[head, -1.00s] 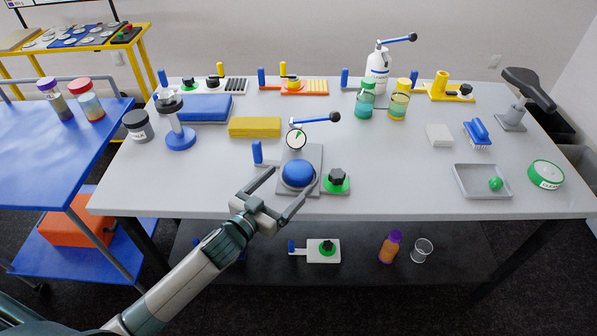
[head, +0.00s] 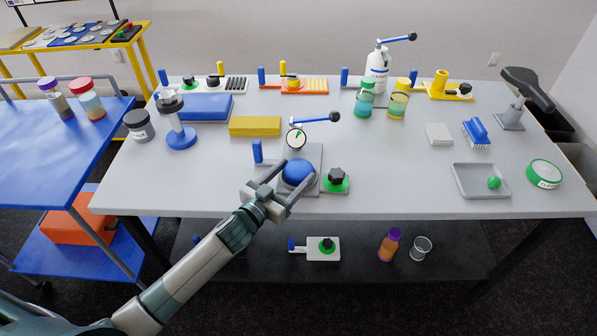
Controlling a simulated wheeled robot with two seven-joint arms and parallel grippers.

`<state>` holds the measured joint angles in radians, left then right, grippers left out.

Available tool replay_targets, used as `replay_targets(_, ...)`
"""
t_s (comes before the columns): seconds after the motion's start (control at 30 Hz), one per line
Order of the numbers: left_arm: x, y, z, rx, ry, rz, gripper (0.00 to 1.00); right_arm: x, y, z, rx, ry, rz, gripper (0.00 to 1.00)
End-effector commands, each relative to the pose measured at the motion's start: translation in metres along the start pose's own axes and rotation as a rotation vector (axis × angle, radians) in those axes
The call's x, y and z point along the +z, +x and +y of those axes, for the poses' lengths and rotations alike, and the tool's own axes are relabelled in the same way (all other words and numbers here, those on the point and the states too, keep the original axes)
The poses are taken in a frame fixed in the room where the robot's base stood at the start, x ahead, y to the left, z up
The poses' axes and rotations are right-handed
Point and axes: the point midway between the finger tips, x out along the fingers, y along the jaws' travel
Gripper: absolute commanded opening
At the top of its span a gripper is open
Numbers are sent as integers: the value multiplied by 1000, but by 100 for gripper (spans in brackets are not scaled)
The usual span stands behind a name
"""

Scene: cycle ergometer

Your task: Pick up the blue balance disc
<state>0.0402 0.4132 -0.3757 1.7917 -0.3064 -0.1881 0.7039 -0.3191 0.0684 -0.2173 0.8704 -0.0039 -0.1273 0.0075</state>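The blue balance disc (head: 298,171) is a rounded blue dome at the front middle of the grey table. It sits on a grey plate (head: 313,153) below a small round gauge. My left gripper (head: 297,175) reaches in from the front left, with one finger on each side of the disc. The fingers are apart; whether they touch the disc I cannot tell. The disc's lower edge is partly hidden by the fingers. My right gripper is not in view.
A green base with a black knob (head: 336,180) stands close right of the disc. A yellow block (head: 255,126) lies behind left.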

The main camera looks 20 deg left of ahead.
Motion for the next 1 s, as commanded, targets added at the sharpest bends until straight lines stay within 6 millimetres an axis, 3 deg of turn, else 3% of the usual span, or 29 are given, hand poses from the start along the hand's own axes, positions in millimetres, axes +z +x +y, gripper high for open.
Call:
replay_targets(0.03,0,0,0,0,0,0,50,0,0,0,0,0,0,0)
replay_targets(0.1,0,0,0,0,0,0,37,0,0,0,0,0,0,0)
replay_targets(0.17,0,0,0,0,0,1,33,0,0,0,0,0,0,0)
replay_targets(0.53,-8,0,0,1,0,3,33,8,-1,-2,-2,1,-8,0)
replay_targets(0.8,-44,-2,0,3,2,6,33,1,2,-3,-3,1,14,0)
replay_targets(1.0,-64,0,41,3,-4,6,33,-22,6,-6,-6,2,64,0)
